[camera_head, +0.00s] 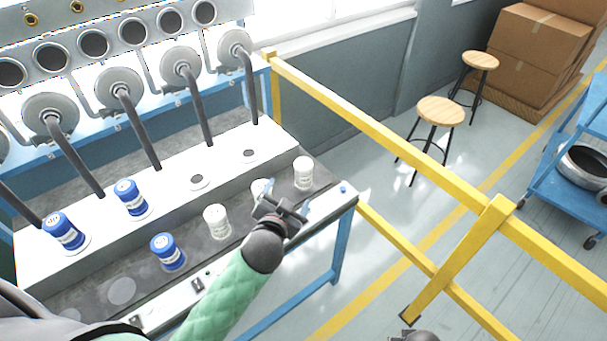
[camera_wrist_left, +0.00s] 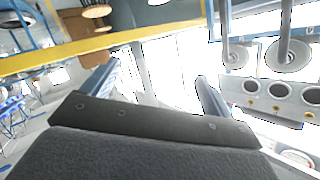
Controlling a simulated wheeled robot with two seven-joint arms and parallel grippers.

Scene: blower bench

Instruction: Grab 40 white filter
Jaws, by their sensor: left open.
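White filters stand in a row on the dark front strip of the bench: one at the right end (camera_head: 303,173), one in the middle (camera_head: 260,187) partly hidden by my gripper, and one further left (camera_head: 217,222). My left gripper (camera_head: 290,208) is over the front edge of the bench, close to the middle and right-end filters. In the left wrist view its two fingers (camera_wrist_left: 152,92) stand apart, with only a bright, washed-out area between them. No filter can be made out there. Of my right arm only a dark piece shows at the bottom edge of the head view; its jaws cannot be made out.
Blue filters stand at the back (camera_head: 130,198), left (camera_head: 63,232) and front (camera_head: 168,252). Grey pipes (camera_head: 194,105) come down behind the row. A yellow rail (camera_head: 380,130) bounds the bench on the right. Stools (camera_head: 440,112) and a blue cart (camera_head: 560,185) are beyond it.

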